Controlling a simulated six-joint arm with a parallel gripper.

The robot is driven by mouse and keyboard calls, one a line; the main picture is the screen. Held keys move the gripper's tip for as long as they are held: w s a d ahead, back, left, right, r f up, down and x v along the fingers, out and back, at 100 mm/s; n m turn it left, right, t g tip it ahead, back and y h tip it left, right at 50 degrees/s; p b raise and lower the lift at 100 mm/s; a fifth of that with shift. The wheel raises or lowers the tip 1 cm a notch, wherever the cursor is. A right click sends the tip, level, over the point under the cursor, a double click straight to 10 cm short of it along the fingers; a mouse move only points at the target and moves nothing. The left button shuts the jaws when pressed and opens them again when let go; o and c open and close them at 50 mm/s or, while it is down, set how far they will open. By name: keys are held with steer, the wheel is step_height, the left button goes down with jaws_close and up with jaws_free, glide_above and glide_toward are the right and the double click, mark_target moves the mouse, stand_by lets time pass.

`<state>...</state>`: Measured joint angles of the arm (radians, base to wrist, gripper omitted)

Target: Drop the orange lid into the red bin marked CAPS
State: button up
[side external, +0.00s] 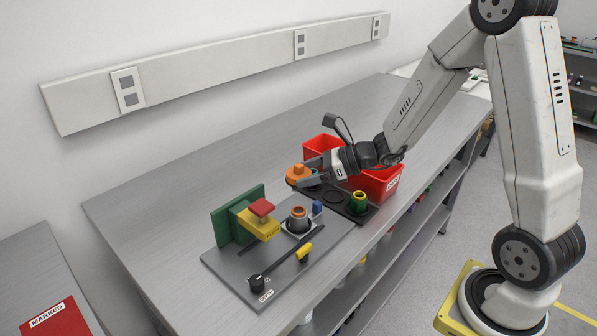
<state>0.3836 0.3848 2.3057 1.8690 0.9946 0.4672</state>
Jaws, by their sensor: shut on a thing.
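The orange lid (298,172) is a round disc with a raised knob, held level above the bench. My gripper (311,173) is shut on it from the right, and the lid is clear of everything below. Two red bins are in view: one stands behind my wrist (319,145), the other (377,184) is nearer, at the right, with a small white label on its front. My wrist and forearm hide parts of both bins. The label is too small to read, so I cannot tell which bin is marked CAPS.
A grey fixture plate (232,263) carries a green block, a yellow clamp with a red top (262,215), an orange-rimmed cup (298,215) and a yellow-handled lever (304,252). A black tray (334,203) holds a green-and-yellow ring (359,202). The bench's left is clear.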

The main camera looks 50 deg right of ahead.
steer(key=w+d+r+m+t+h, duration=0.1)
steer(key=d+m+h, duration=0.3)
steer(key=d, duration=0.9)
steer(key=w+d+r+m+t+h, duration=0.1)
steer(key=d+m+h, duration=0.4)
steer(key=d, duration=0.9)
steer(key=shift+w+d+r+t+h, duration=0.2)
steer(key=shift+w+r+t+h, duration=0.1)
steer(key=shift+w+r+h, duration=0.35)
steer(key=shift+w+f+y, duration=0.1)
steer(key=shift+f+y, duration=0.1)
steer(key=shift+y, duration=0.05)
steer(key=shift+f, duration=2.9)
steer(key=o, duration=1)
